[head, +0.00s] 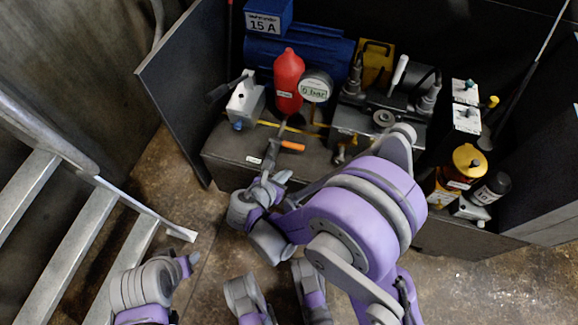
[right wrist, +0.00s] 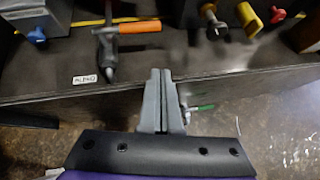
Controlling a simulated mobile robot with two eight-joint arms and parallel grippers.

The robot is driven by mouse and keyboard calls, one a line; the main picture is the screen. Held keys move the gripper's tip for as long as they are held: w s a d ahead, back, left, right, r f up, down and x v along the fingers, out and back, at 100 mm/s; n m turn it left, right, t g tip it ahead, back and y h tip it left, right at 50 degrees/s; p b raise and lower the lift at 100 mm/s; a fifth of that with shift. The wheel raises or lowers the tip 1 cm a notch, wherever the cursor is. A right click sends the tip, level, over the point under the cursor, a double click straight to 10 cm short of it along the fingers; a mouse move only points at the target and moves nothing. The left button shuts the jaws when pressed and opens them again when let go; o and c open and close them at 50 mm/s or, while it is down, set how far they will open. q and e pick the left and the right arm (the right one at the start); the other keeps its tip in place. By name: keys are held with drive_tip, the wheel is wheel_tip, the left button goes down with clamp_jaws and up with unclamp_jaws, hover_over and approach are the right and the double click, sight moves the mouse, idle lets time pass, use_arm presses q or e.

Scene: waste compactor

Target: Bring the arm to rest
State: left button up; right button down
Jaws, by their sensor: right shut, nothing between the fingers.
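My right gripper (head: 270,180) is just in front of the cabinet shelf's front edge in the head view. In the right wrist view its two grey fingers (right wrist: 163,75) are together, with nothing between them, and their tips are by the shelf edge. My right arm's large purple joint hides part of the shelf front and the floor. My left arm (head: 150,286) shows at the lower left; its fingers cannot be made out clearly.
A metal stair (head: 70,230) stands at left. A cabinet door (head: 180,75) stands open.

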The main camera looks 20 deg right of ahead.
use_arm(q)
drive_tip(key=shift+s+r+p, duration=0.1)
drive_tip(key=shift+r+p, duration=0.25)
drive_tip(key=shift+r, duration=0.2)
use_arm(e)
drive_tip(key=shift+s+d+v, duration=0.1)
drive_tip(key=shift+v, duration=0.9)
drive_tip(key=shift+s+d+v, duration=0.15)
drive_tip(key=shift+v, duration=0.8)
drive_tip(key=s+d+r+m+g+y, duration=0.1)
drive_tip(key=s+d+r+m+y, duration=0.3)
drive_tip(key=s+m, duration=0.65)
drive_tip(key=s+d+r+m+g+y, duration=0.2)
drive_tip(key=s+d+r+m+y, duration=0.25)
drive_tip(key=m, duration=1.15)
use_arm(q)
wheel_tip(320, 180, up, 25)
drive_tip(key=w+t+p, duration=0.1)
drive_tip(key=p, duration=2)
drive_tip(key=shift+p, duration=0.35)
use_arm(e)
wheel_tip(320, 180, up, 24)
drive_tip(key=t, duration=0.1)
drive_tip(key=shift+w+a+h, duration=0.3)
drive_tip(key=shift+w+h, duration=0.05)
drive_tip(key=shift+f, duration=0.1)
